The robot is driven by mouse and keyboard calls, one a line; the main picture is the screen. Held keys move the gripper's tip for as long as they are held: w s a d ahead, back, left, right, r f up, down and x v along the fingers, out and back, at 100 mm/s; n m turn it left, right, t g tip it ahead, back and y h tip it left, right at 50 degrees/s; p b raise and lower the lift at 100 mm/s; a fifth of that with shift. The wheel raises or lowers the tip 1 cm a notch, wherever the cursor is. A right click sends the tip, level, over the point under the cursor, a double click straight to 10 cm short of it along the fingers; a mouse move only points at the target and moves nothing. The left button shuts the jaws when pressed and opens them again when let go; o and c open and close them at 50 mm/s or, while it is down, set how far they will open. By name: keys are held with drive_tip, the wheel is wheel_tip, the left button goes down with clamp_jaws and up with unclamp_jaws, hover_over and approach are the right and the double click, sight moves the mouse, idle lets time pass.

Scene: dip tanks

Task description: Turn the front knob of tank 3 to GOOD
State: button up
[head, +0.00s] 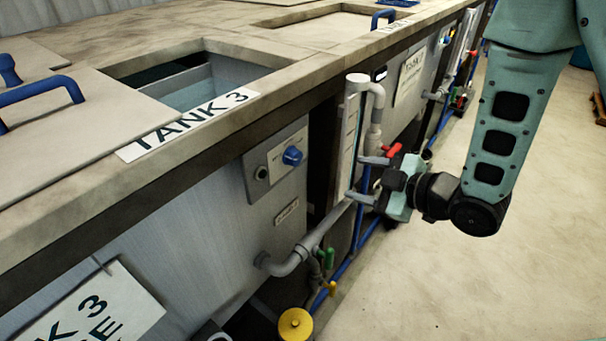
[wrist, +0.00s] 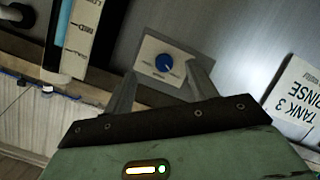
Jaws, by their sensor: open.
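The front knob (head: 292,156) of tank 3 is blue and sits on a light grey control plate (head: 262,150) on the tank's front wall, below the TANK 3 label (head: 188,122). In the wrist view the knob (wrist: 164,63) shows a white pointer mark; the lettering around it is too small to read. My gripper (head: 366,179) is to the right of the knob in the head view, clearly apart from it. In the wrist view its two grey fingers (wrist: 160,88) are spread and empty, and the knob shows between and beyond them.
An upright level gauge (head: 349,135) with grey pipes stands close to my gripper, right of the control plate. A red-handled valve (head: 392,150) is there too. A bent grey pipe (head: 300,252) and yellow knob (head: 295,324) jut out lower down. The floor (head: 450,280) at right is clear.

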wheel_tip(320, 180, down, 2)
drive_tip(key=s+d+n+y+b, duration=0.1)
drive_tip(key=n+y+b, duration=0.2)
drive_tip(key=y, duration=0.2)
approach(299, 159)
drive_tip(key=shift+t, duration=0.4)
drive_tip(key=x, duration=0.9)
drive_tip(key=shift+s+a+f, duration=0.1)
drive_tip(key=shift+f, duration=0.1)
drive_tip(key=c, duration=1)
